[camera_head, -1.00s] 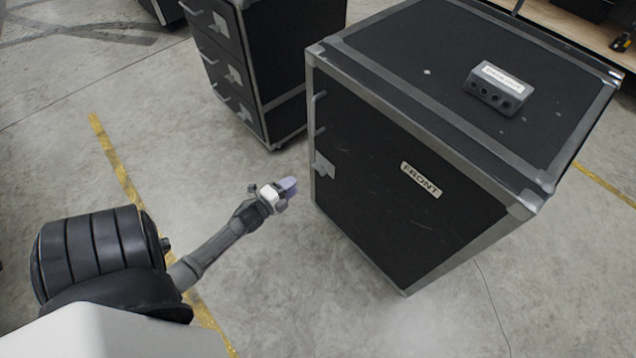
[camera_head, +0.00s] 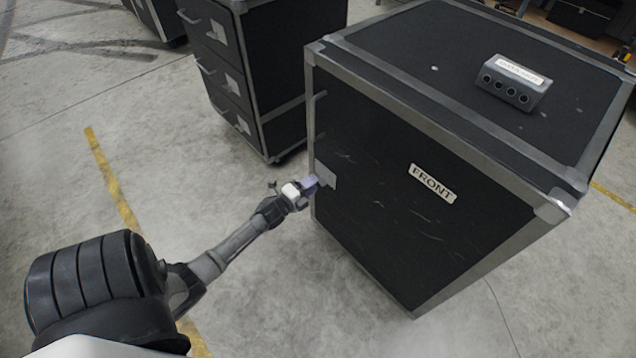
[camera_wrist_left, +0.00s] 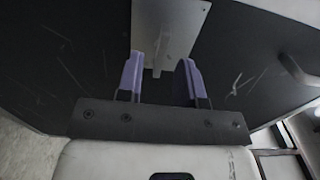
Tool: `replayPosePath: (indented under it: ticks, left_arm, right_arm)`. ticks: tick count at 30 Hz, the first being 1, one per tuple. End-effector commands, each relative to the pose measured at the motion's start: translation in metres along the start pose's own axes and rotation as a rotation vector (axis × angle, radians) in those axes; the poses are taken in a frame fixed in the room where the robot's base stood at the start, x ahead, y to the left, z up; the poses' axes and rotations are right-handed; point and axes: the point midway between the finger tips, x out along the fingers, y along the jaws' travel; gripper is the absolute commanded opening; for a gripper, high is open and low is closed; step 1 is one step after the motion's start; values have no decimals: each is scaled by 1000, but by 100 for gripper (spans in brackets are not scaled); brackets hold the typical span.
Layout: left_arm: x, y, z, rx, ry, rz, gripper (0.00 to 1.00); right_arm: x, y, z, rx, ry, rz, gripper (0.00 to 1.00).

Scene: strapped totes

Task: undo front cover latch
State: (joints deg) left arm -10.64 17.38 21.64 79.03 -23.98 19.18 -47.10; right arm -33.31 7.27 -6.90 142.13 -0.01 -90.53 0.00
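A black flight case with grey metal edges stands at the right, its front cover (camera_head: 385,215) marked by a FRONT label (camera_head: 432,184). The latch (camera_head: 326,176) is a grey metal plate at the cover's left edge; it also shows in the left wrist view (camera_wrist_left: 172,28). My left gripper (camera_head: 312,184) is at the latch. In the left wrist view its two purple fingers (camera_wrist_left: 160,78) are apart, one on each side of a small tab at the plate's lower end. I cannot tell whether they touch it. My right gripper is not in view.
A dark box with several round holes (camera_head: 514,83) lies on top of the case. A black drawer cabinet (camera_head: 250,75) stands behind, to the left.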

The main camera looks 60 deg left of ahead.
Motion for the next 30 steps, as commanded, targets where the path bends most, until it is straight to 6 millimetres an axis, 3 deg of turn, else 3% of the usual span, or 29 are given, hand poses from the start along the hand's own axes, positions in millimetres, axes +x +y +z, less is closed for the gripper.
replayPosePath:
  ticks: [9, 21, 30]
  left_arm:
    - [30, 0, 0, -1, 0, -1, 34]
    - [34, 0, 0, 0, 0, 0, 34]
    - [34, 0, 0, -1, 0, 0, 6]
  right_arm:
    - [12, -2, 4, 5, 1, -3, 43]
    - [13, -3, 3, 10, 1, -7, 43]
    - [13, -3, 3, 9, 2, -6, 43]
